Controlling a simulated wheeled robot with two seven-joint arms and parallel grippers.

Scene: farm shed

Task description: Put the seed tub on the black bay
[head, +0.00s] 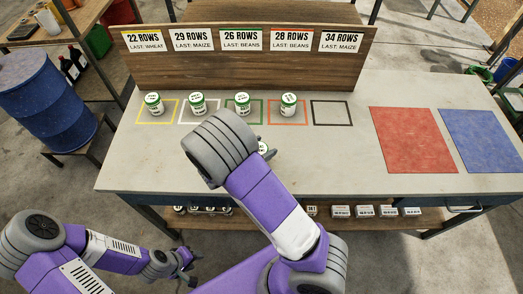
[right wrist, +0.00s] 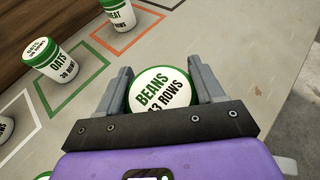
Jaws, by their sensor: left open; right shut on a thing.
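My right gripper (right wrist: 161,72) is shut on a white seed tub (right wrist: 162,92) with a green rim, its lid reading BEANS and a partly hidden number of ROWS. In the head view the tub (head: 263,147) peeks out beside my right arm, which hides the gripper; whether it touches the table is unclear. The black bay (head: 332,113) is an empty black outline at the right end of the bay row, up and right of the tub. My left gripper (head: 187,266) is open and empty, low in front of the table.
Similar tubs stand in the yellow (head: 154,104), white (head: 197,103), green (head: 242,103) and orange (head: 289,104) bays. A signboard (head: 240,68) rises behind them. Red (head: 411,140) and blue (head: 485,140) mats lie to the right. Table between black bay and red mat is clear.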

